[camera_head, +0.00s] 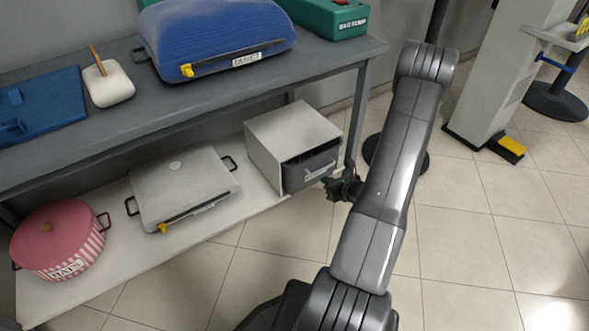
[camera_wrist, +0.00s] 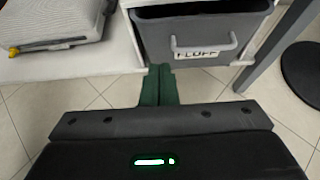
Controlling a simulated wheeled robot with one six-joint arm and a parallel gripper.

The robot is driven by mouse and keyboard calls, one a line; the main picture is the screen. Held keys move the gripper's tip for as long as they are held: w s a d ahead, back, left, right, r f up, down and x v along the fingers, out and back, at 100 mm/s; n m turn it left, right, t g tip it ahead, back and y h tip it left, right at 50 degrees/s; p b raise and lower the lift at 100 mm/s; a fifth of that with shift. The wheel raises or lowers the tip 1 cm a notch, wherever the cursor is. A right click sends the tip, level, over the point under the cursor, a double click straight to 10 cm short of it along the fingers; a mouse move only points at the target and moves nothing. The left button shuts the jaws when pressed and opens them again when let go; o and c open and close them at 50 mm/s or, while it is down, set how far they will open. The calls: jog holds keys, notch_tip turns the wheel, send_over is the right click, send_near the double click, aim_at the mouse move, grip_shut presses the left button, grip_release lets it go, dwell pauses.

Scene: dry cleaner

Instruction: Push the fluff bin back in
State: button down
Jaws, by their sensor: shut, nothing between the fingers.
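The fluff bin (camera_head: 310,168) is a dark grey drawer with a light handle, in a white box-like housing (camera_head: 273,152) on the lower shelf. In the wrist view the bin (camera_wrist: 196,36) shows its "FLUFF" label and handle just beyond my fingers. A dark gap shows above its front in the head view. I cannot tell how far it stands out. My gripper (camera_head: 334,186) is at the right of the bin's front. In the wrist view its green fingers (camera_wrist: 160,78) are together and empty, below and a little left of the handle. Whether they touch the bin is unclear.
A grey case (camera_head: 185,190) and a pink striped hat box (camera_head: 60,240) stand left on the lower shelf (camera_head: 110,285). A table leg (camera_head: 358,115) is close behind my arm. A round black base (camera_wrist: 303,72) stands to the right. The tiled floor in front is clear.

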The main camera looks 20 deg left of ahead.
jog(key=b, duration=0.3)
send_near(300, 165)
notch_tip(300, 165, down, 4)
jog(key=w+a, duration=0.1)
jog(key=a, duration=0.1)
jog(key=shift+w+a+r, duration=0.45)
jog(key=shift+w+a, duration=0.7)
jog(key=shift+a, duration=0.1)
